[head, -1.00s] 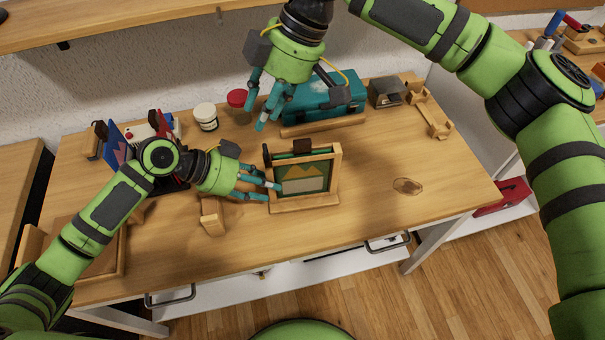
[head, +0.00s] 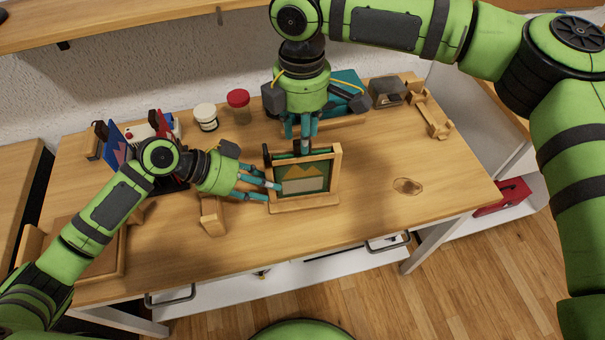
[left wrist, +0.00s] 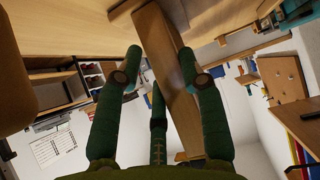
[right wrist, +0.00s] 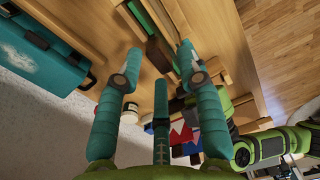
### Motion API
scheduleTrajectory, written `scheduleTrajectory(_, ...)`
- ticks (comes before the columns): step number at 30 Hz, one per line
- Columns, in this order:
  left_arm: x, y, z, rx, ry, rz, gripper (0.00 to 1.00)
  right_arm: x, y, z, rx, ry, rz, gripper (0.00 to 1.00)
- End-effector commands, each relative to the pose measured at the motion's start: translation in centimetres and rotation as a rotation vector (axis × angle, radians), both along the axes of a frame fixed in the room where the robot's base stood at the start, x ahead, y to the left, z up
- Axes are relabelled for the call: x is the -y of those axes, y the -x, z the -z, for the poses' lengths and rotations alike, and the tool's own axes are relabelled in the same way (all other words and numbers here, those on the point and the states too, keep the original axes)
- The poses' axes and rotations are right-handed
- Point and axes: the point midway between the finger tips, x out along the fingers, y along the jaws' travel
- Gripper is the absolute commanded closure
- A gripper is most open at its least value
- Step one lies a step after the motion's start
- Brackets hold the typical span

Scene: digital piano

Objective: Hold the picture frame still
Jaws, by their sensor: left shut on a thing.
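The wooden picture frame (head: 332,172), with a green picture of orange hills, stands upright on its base on the workbench. My left gripper (head: 275,190) is shut on the frame's left side. In the left wrist view, the frame's wooden edge (left wrist: 165,60) lies between the fingers (left wrist: 160,65). My right gripper (head: 303,145) points down just behind the frame's top edge. In the right wrist view its fingers (right wrist: 160,55) are spread apart, near the frame's green back and a dark brown piece (right wrist: 158,53). I cannot tell whether they touch it.
A teal toolbox (head: 345,83) stands behind my right gripper. A red-lidded jar (head: 239,106) and a white-lidded jar (head: 205,117) stand at the back. A wooden block (head: 212,216) lies left of the frame. The table right of the frame (head: 375,170) is clear.

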Motion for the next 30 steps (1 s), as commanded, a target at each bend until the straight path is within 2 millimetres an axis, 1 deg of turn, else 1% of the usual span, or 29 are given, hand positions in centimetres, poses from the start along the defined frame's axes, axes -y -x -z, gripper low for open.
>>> scheduleTrajectory(1,-0.1,0.1,0.4,-0.009,-0.006,-0.001,0.87,0.0,0.0,0.6,-0.002,-0.001,0.000,0.63)
scheduleTrajectory(3,-0.2,0.1,0.4,-0.009,-0.006,-0.001,0.87,0.0,0.1,1.1,-0.002,-0.001,0.001,0.63)
scheduleTrajectory(7,-0.1,0.1,0.4,-0.009,-0.006,-0.001,0.87,0.0,0.0,1.7,0.001,0.000,0.001,0.63)
scheduleTrajectory(25,-0.1,0.1,0.3,-0.009,-0.006,-0.001,0.87,0.0,-0.1,1.9,0.002,0.000,0.001,0.63)
scheduleTrajectory(26,-0.1,0.1,0.3,-0.009,-0.006,-0.001,0.87,0.0,-0.1,1.9,0.002,0.000,0.001,0.67)
scheduleTrajectory(27,-0.1,0.1,0.3,-0.009,-0.006,-0.001,0.87,0.0,-0.1,1.9,0.002,-0.001,0.001,0.83)
scheduleTrajectory(28,-0.1,0.1,0.3,-0.008,-0.006,-0.002,0.86,0.0,-0.1,1.9,0.002,-0.001,0.001,0.95)
scheduleTrajectory(29,-0.1,0.1,0.3,-0.008,-0.006,-0.002,0.86,0.0,-0.1,1.9,0.001,-0.001,0.001,1.00)
scheduleTrajectory(30,-0.1,0.1,0.3,-0.008,-0.006,-0.002,0.86,0.0,0.0,1.9,0.001,-0.001,0.001,1.00)
